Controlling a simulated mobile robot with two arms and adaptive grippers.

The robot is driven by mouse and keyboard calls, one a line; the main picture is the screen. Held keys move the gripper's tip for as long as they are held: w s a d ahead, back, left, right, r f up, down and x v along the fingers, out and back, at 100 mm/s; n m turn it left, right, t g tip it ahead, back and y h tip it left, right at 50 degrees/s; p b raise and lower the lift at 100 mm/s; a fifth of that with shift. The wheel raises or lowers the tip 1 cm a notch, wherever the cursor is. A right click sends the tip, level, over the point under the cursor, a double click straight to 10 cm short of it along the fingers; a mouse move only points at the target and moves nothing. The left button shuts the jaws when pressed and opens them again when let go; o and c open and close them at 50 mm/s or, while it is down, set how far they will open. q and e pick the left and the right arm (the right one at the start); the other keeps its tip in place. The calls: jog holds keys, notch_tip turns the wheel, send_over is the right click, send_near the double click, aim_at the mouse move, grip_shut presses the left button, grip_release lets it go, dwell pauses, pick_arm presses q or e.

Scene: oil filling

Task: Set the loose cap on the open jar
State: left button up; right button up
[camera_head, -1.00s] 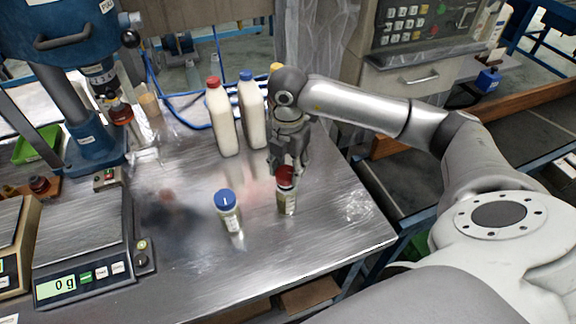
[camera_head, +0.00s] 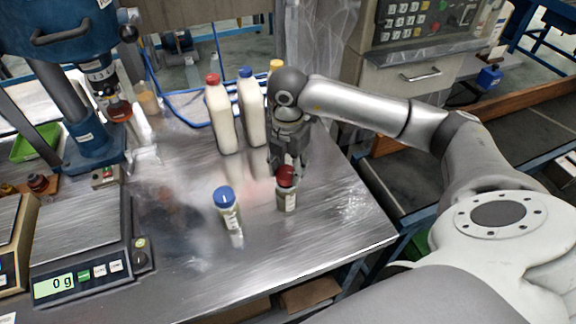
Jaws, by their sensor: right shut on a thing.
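My right gripper (camera_head: 287,158) points down over the table and is shut on the red cap (camera_head: 286,175). The cap is at the mouth of a small clear jar (camera_head: 287,202) with greenish contents. The jar stands upright on the metal table. From this angle I cannot tell whether the cap rests on the rim or hovers just above it. The gripper's fingertips are partly hidden behind the cap. My left gripper is not in view.
A similar jar with a blue cap (camera_head: 225,198) stands to the left. Tall white bottles with a red cap (camera_head: 222,120) and a blue cap (camera_head: 251,110) stand behind. A scale (camera_head: 80,270) reading 0 g is at the left. The table front (camera_head: 290,250) is clear.

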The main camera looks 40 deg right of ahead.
jog(key=shift+f+b, duration=0.4)
jog(key=shift+f, duration=0.1)
dwell(0.6)
jog(key=o, duration=0.7)
jog(key=shift+o, duration=0.2)
notch_tip(320, 180, up, 12)
